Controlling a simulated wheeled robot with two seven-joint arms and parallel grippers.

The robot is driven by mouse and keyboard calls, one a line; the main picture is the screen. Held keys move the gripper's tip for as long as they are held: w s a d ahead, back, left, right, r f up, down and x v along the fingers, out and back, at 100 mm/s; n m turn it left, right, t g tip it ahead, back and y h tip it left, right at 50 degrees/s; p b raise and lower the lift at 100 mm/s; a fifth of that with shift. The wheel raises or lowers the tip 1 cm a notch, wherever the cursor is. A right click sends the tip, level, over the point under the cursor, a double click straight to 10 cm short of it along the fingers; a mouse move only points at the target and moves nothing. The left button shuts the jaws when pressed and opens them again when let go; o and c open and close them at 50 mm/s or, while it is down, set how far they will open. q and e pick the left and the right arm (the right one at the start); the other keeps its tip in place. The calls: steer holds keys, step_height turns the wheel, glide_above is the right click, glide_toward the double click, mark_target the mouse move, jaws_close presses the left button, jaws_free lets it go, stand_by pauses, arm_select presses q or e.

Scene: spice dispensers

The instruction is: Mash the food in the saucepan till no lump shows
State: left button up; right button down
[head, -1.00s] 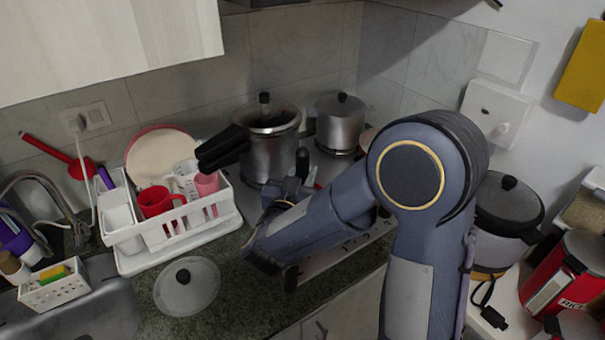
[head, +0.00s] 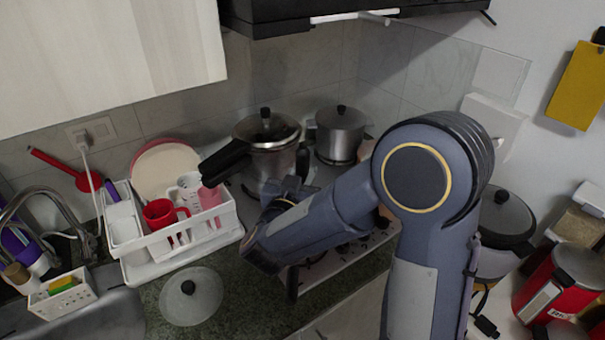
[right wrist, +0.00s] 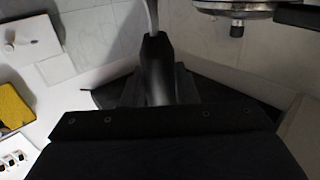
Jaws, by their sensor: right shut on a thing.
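My right gripper (head: 288,190) is over the stove, beside the pressure cooker, its fingers partly hidden by my forearm. In the right wrist view it is shut on a black handle (right wrist: 156,68) with a thin metal shaft. The handle looks like a masher's; its working end is out of sight. I cannot make out an open saucepan or any food; my right arm covers part of the stove. A round lid with a black knob (head: 190,297) lies on the counter. My left gripper is not in view.
A pressure cooker (head: 268,158) with a long black handle and a lidded pot (head: 340,145) stand at the back. A white dish rack (head: 170,245) is left of the stove. A rice cooker (head: 503,225) and red container (head: 550,285) stand right. A range hood (head: 300,18) hangs above.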

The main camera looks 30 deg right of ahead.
mark_target(302, 148)
step_height(302, 148, up, 6)
steer(key=p, duration=0.4)
steer(key=shift+f, duration=0.25)
steer(key=shift+r+p, duration=0.5)
steer(key=shift+r, duration=0.7)
steer(key=shift+r, duration=2.5)
steer(key=shift+f, duration=0.1)
